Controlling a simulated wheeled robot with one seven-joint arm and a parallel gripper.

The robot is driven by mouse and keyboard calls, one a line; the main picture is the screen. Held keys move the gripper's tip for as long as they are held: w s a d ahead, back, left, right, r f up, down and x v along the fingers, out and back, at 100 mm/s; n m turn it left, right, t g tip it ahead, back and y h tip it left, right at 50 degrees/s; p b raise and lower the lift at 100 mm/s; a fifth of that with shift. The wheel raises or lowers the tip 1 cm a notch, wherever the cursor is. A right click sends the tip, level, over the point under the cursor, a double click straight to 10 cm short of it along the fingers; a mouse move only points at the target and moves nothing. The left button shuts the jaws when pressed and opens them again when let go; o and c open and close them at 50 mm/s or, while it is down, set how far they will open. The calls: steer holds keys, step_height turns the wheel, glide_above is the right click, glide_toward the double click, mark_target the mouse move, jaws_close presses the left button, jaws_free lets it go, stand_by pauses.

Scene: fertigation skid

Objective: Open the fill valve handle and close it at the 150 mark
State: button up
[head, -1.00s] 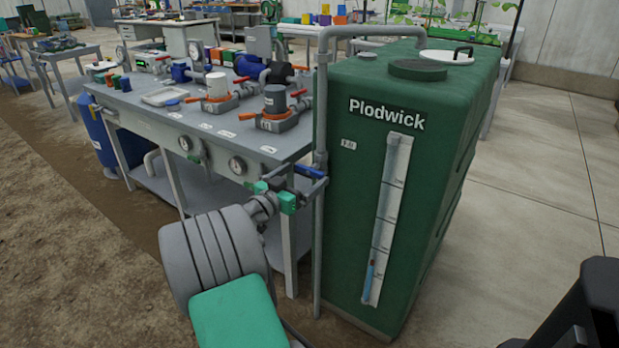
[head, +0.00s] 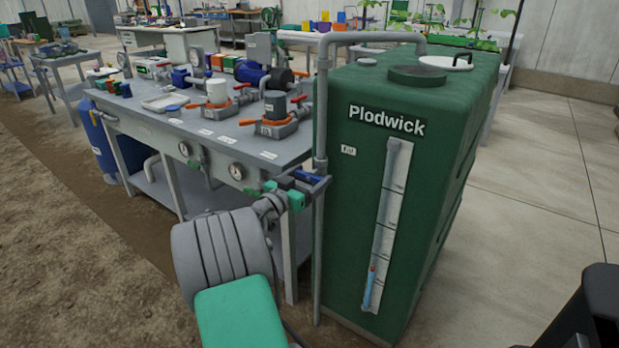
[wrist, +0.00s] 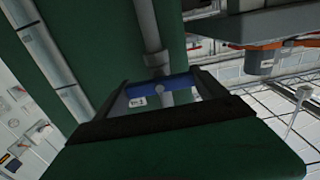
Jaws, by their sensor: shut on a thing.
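The fill valve handle (head: 312,178) is a blue lever on the grey vertical pipe at the left front edge of the green tank (head: 450,200). In the wrist view the blue handle (wrist: 172,84) lies between the dark fingers, in front of the grey pipe. The sight tube (head: 385,215) on the tank front has a marked scale. Its blue column is low, with a red float (head: 372,269) on top. The scale's numbers are too small to read.
A grey bench (head: 160,122) with pumps, orange-handled parts and gauges stands left of the tank, close beside my arm. The grey pipe (head: 321,110) rises beside the tank and bends over its top. Concrete floor right of the tank is clear.

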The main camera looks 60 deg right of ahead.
steer(key=c, duration=0.4)
steer(key=shift+n, duration=0.3)
steer(key=n+p, duration=0.2)
steer(key=n, duration=0.3)
steer(key=shift+r, duration=0.1)
steer(key=n+p, duration=0.2)
steer(key=n, duration=0.1)
steer(key=shift+n, duration=0.4)
steer(key=shift+n+p, duration=0.8)
steer(key=shift+n, duration=0.4)
steer(key=shift+w+f, duration=0.1)
steer(key=shift+f, duration=0.1)
steer(key=o, duration=1.3)
